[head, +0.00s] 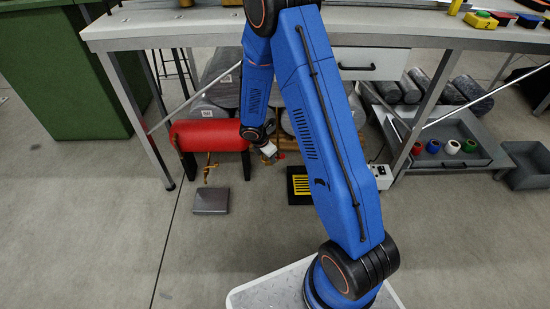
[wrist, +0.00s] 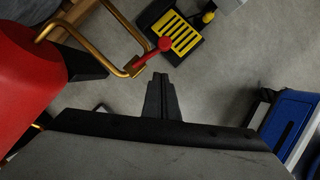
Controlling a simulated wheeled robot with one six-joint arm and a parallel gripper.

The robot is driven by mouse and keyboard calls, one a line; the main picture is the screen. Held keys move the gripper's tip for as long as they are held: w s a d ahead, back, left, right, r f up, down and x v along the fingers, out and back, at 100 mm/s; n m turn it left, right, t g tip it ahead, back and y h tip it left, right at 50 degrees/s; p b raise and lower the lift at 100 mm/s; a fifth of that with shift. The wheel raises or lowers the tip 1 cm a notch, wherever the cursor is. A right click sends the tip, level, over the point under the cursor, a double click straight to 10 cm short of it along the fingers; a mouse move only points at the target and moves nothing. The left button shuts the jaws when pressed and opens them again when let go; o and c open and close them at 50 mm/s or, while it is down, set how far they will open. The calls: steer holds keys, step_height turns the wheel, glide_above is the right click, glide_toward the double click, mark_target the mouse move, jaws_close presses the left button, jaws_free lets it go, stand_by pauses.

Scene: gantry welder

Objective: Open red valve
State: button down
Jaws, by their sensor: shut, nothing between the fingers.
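The red valve (wrist: 164,44) shows in the wrist view as a red lever with a round knob, on a brass pipe (wrist: 104,47) beside the red tank (wrist: 28,75). In the head view the red tank (head: 210,135) lies under the workbench, and my arm partly hides its right end. My gripper (wrist: 161,77) is shut and empty, with its fingertips just below the valve knob in the picture. I see a gap there in the picture, but cannot tell the depth. In the head view my gripper (head: 268,152) is beside the tank's right end, small and hard to make out.
A black pad with a yellow grille (wrist: 181,37) lies on the floor beyond the valve; it also shows in the head view (head: 301,185). A grey plate (head: 211,198) lies on the floor. The workbench top (head: 170,27) and its legs frame the space. The front floor is clear.

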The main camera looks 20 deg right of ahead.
steer(key=s+v, duration=0.1)
steer(key=v, duration=0.9)
steer(key=s+d+r+m+t+y, duration=0.1)
steer(key=s+d+r+m, duration=0.1)
steer(key=s+r+m, duration=0.7)
steer(key=s+d+r+m, duration=0.25)
steer(key=s+r, duration=0.25)
steer(key=r, duration=0.9)
steer(key=s+a+r+m+t+y, duration=0.1)
steer(key=s+r+m, duration=0.3)
steer(key=s, duration=0.6)
steer(key=s+a+r+m+t+y, duration=0.1)
steer(key=s+r+m, duration=0.3)
steer(key=s, duration=0.5)
steer(key=shift+s+a+m+t+y, duration=0.35)
steer(key=shift+a+m, duration=0.25)
steer(key=shift+m, duration=0.35)
steer(key=c, duration=2.4)
jaws_free()
steer(key=shift+r, duration=0.15)
steer(key=shift+c, duration=0.2)
